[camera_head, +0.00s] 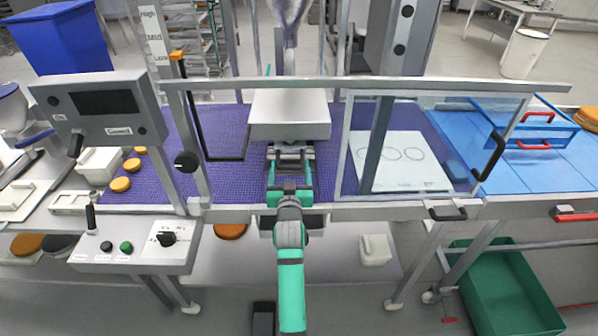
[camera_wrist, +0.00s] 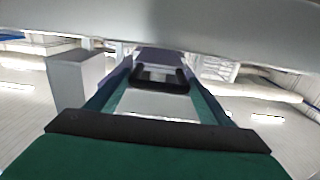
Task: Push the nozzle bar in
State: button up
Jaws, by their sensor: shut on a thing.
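The nozzle bar, which I take to be the pale grey block (camera_head: 290,113), sits under the hopper spout, above the purple belt. My green gripper (camera_head: 290,158) reaches in from the front, right at the block's near face. In the wrist view, my gripper (camera_wrist: 160,78) has its two green fingers running forward to a dark U-shaped handle (camera_wrist: 150,86). The jaws are shut on that handle. The exact contact of the fingertips is too small to make out in the head view.
A metal rail (camera_head: 370,84) crosses above the belt. A clear guard panel (camera_head: 430,145) stands to the right, over a white sheet with circles. A control screen (camera_head: 100,108) and switch box (camera_head: 135,245) are to the left. A green crate (camera_head: 505,290) stands on the floor at right.

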jog(key=shift+a+r, duration=0.1)
jog(key=shift+a, duration=0.1)
jog(key=o, duration=1.2)
jog(key=shift+w, duration=0.1)
jog(key=shift+d, duration=0.1)
jog(key=s, duration=1.1)
